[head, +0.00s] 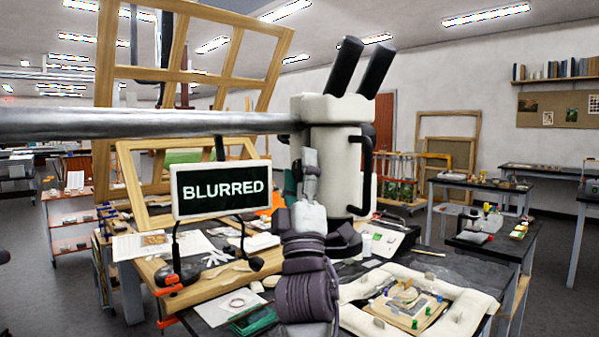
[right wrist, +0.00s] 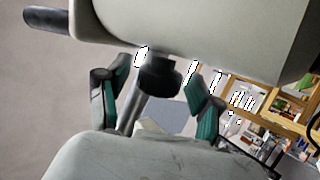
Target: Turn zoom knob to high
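The microscope (head: 335,155) has a cream body, two black eyepieces and dark side handles. It hangs on a thick metal boom (head: 150,123). My right gripper (head: 308,168) is raised in front of its body and hides part of it. In the right wrist view, the fingers with teal pads are apart, on either side of a dark round knob (right wrist: 160,76) under the cream body. The knob's markings do not show. The pads appear not to be closed on it; whether one touches is unclear. A screen (head: 222,189) reads "BLURRED". My left gripper is not in view.
A padded white frame (head: 465,318) around a fragment with coloured pieces lies on the dark table below. Papers, tools and a wooden board (head: 205,288) crowd the table's left. Wooden frames (head: 105,60) stand behind. Other workbenches stand at right, with open floor between.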

